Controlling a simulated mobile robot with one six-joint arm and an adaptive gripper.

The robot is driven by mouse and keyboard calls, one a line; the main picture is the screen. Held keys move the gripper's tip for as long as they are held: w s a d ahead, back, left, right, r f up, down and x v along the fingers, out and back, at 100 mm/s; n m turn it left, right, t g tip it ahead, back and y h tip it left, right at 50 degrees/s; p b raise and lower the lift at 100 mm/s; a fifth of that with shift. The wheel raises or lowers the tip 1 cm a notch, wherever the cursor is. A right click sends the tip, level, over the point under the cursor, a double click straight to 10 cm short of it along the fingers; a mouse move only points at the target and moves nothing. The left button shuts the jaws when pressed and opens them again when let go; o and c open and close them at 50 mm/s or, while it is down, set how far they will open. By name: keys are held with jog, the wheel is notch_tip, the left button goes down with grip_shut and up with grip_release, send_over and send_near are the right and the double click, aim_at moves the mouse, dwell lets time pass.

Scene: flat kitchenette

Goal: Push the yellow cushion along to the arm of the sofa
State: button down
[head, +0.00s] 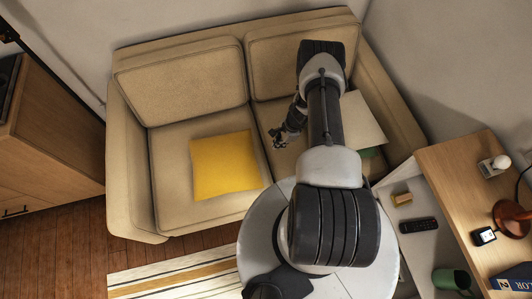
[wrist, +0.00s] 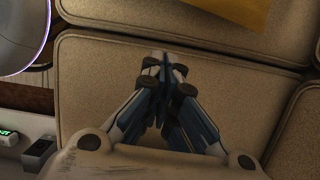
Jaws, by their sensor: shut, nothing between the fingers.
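The yellow cushion (head: 226,165) lies flat on the left seat of the tan sofa (head: 180,136), towards the middle gap between the seats. Its edge also shows at the top of the wrist view (wrist: 226,10). One sofa arm (head: 130,180) is at the far left, with bare seat between it and the cushion. The other arm (head: 391,105) is at the right. My gripper (head: 279,142) is over the right seat, just right of the cushion and apart from it. In the wrist view its fingers (wrist: 170,72) are together and empty above the seat.
A pale flat item (head: 362,122) lies on the right seat, partly behind my arm. A wooden cabinet (head: 45,140) stands left of the sofa. A striped rug (head: 165,275) lies in front.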

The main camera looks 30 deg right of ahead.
jog(key=b+x, duration=0.1)
jog(key=x, duration=0.4)
jog(key=b+x, duration=0.2)
jog(key=x, duration=0.2)
jog(key=shift+s+f+b, duration=0.15)
jog(key=shift+f+b, duration=0.15)
jog(key=shift+f, duration=0.1)
jog(key=a, duration=0.1)
jog(key=w+a, duration=0.1)
jog(key=a, duration=0.1)
jog(key=shift+w+f, duration=0.1)
jog(key=shift+w+a, duration=0.15)
jog(key=shift+a, duration=0.35)
